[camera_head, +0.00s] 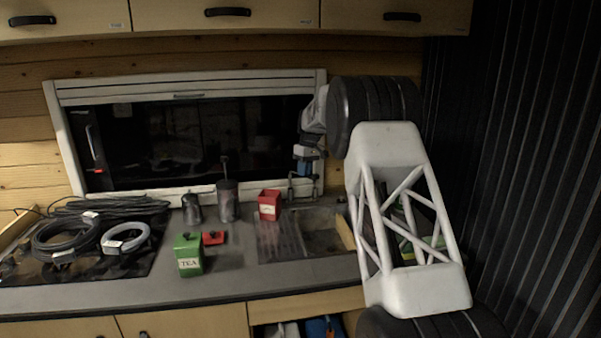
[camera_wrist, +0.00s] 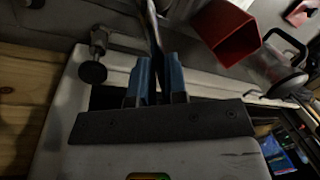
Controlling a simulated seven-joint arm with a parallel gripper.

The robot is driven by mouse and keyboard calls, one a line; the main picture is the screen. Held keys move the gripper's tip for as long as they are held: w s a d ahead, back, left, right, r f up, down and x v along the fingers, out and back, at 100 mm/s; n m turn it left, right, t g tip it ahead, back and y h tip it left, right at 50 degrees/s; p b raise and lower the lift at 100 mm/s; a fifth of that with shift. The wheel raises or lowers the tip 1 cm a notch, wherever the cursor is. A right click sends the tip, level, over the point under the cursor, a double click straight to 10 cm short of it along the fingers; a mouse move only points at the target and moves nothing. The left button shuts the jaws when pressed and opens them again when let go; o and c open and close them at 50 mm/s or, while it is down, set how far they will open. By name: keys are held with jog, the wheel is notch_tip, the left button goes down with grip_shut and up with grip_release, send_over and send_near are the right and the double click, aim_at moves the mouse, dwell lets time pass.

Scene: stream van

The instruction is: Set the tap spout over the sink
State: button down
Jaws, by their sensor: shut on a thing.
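The tap (camera_head: 291,186) stands at the back edge of the sink, small and dark in the head view. My gripper (camera_head: 305,168) is beside its upper part, reaching down from the right. In the wrist view my blue fingers (camera_wrist: 158,80) are shut on the thin, dark tap spout (camera_wrist: 153,35), which runs up out of the picture. A tap knob (camera_wrist: 92,70) shows to the left of the fingers. The sink (camera_head: 322,238) is set in the counter, with a ribbed drainer on its left. My arm hides part of its right side, and the spout's end is hard to make out.
A red tin (camera_head: 269,205) stands close left of the tap. Coiled hoses (camera_head: 66,240) lie on the hob. The window (camera_head: 190,140) is right behind the tap.

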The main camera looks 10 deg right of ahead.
jog(key=shift+w+d+n, duration=0.5)
jog(key=shift+n, duration=0.5)
jog(key=c, duration=1.1)
grip_release()
jog(key=shift+c, duration=0.2)
jog(key=shift+r, duration=0.15)
notch_tip(320, 180, up, 7)
jog(key=w+d, duration=0.1)
jog(key=shift+r, duration=0.2)
